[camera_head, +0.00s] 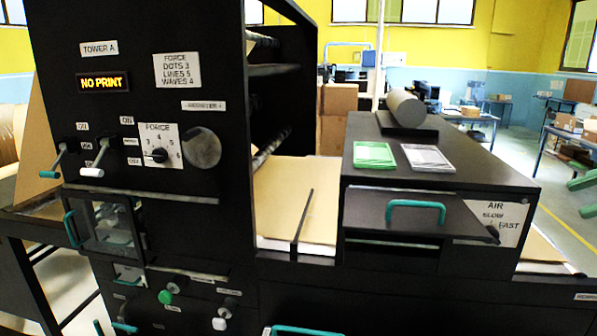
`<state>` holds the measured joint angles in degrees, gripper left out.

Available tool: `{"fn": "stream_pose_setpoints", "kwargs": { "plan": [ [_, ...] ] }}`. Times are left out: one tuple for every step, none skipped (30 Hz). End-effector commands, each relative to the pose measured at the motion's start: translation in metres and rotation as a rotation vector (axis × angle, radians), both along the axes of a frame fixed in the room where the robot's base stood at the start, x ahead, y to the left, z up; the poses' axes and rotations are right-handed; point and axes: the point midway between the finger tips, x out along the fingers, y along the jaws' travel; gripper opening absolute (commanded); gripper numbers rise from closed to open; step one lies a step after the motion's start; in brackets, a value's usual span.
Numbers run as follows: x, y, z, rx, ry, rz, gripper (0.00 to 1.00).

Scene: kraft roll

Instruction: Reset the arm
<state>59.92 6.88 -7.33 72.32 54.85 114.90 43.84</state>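Neither my arm nor my gripper shows in the head view, so I cannot see whether the gripper is open or shut. A black printing machine (225,100) fills the left and middle. Its front has a label "TOWER A", a lit sign "NO PRINT" (102,84), and a FORCE dial (159,155) with its pointer around 4. A lever with a teal grip (50,174) and a lever with a white grip (92,172) stick out on the left. A small clear-windowed door (105,228) has a teal handle.
A black cabinet (365,255) with a teal handle (415,212) stands right of the tower. Green cards (374,155), pale cards (428,158) and a grey roller (404,108) lie on top. Brown kraft web (285,200) runs between. Floor at the far right is partly clear.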

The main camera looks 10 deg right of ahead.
Motion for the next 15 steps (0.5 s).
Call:
{"fn": "stream_pose_setpoints", "kwargs": {
  "plan": [
    [0.006, 0.012, -0.004, -0.019, 0.002, 0.017, 0.33],
    [0.01, 0.018, -0.007, -0.034, 0.001, 0.027, 0.33],
    [0.014, 0.027, -0.01, -0.052, 0.003, 0.038, 0.33],
    [0.017, 0.033, -0.014, -0.066, 0.002, 0.047, 0.33],
    [0.02, 0.039, -0.016, -0.082, 0.003, 0.057, 0.33],
    [0.023, 0.047, -0.021, -0.101, 0.004, 0.07, 0.33],
    [0.026, 0.054, -0.025, -0.118, 0.004, 0.081, 0.33],
    [0.028, 0.061, -0.028, -0.134, 0.004, 0.093, 0.33],
    [0.031, 0.07, -0.034, -0.159, 0.004, 0.11, 0.33],
    [0.034, 0.077, -0.038, -0.177, 0.003, 0.125, 0.33],
    [0.035, 0.085, -0.042, -0.197, 0.004, 0.14, 0.33],
    [0.037, 0.096, -0.049, -0.228, 0.003, 0.163, 0.33],
    [0.039, 0.105, -0.054, -0.254, 0.001, 0.183, 0.33],
    [0.04, 0.115, -0.06, -0.281, 0.0, 0.205, 0.33],
    [0.041, 0.128, -0.069, -0.323, -0.002, 0.239, 0.33]
  ]
}}
